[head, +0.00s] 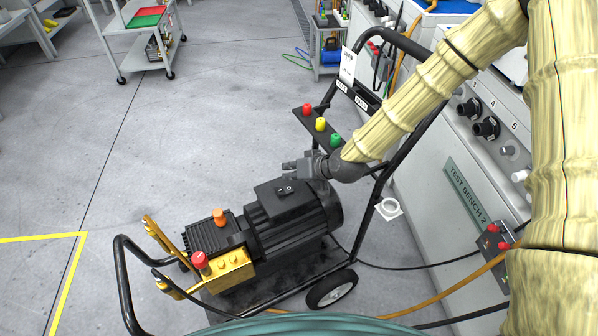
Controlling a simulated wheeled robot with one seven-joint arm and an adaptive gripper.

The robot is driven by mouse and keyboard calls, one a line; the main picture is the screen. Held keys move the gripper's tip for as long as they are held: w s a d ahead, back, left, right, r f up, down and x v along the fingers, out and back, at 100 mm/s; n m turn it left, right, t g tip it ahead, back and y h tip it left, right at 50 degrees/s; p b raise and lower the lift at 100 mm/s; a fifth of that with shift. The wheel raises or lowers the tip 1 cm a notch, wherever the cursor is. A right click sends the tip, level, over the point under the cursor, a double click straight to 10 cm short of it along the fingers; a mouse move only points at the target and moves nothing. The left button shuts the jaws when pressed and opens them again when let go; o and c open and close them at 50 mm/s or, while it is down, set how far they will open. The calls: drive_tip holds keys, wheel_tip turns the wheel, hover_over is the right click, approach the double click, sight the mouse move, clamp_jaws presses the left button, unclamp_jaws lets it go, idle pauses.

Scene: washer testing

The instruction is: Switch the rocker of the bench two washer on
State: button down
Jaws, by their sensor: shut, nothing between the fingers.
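The washer (290,222) is a black finned motor with a brass pump head on a black wheeled cart, standing beside the panel marked TEST BENCH 2. Its rocker (285,189) is a small black switch with light marks on top of the motor's terminal box. Which way the rocker is tipped is too small to tell. My gripper (286,169) is dark grey, shut and empty. It comes in from the right and points left, just behind the rocker in the picture. Whether it touches the box cannot be told.
The cart's black handle (405,42) arches up behind my arm. Red, yellow and green knobs (320,124) stand on a bar near my gripper. The bench panel (466,190) closes off the right. Cables and a hose (455,278) run at lower right. Open floor (190,110) lies to the left.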

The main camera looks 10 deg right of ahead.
sight(283, 191)
drive_tip(key=shift+a+f+b, duration=0.15)
drive_tip(key=shift+a+f, duration=0.25)
drive_tip(key=shift+f, duration=0.35)
drive_tip(key=shift+a+f+b, duration=0.1)
drive_tip(key=shift+a+f, duration=0.3)
drive_tip(key=shift+f, duration=0.3)
drive_tip(key=shift+a+f+b, duration=0.15)
drive_tip(key=shift+a+f, duration=0.25)
drive_tip(key=shift+f, duration=0.35)
